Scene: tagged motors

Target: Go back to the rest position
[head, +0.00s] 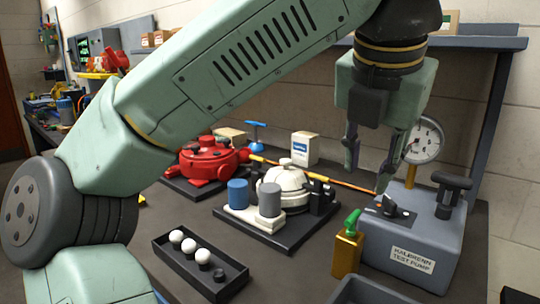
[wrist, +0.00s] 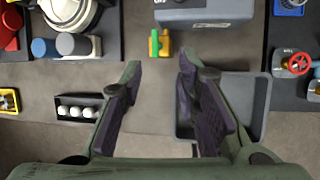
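My gripper (head: 368,168) is open and empty, with its fingers pointing down in the air above the bench, in front of the gauge and near the test pump (head: 415,245). In the wrist view my gripper (wrist: 160,75) shows its two fingers apart with only bench top between them. A white motor (head: 285,182) sits on a dark base plate with a blue and a grey cylinder. A red motor (head: 205,162) sits on another plate behind it to the left. My arm crosses the head view and hides part of the bench.
A brass block with a green handle (head: 347,250) stands beside the pump. A black tray (head: 178,268) holds white balls. A grey bin (wrist: 262,105) lies under the right finger in the wrist view. A pressure gauge (head: 423,140) and a shelf (head: 480,43) stand behind.

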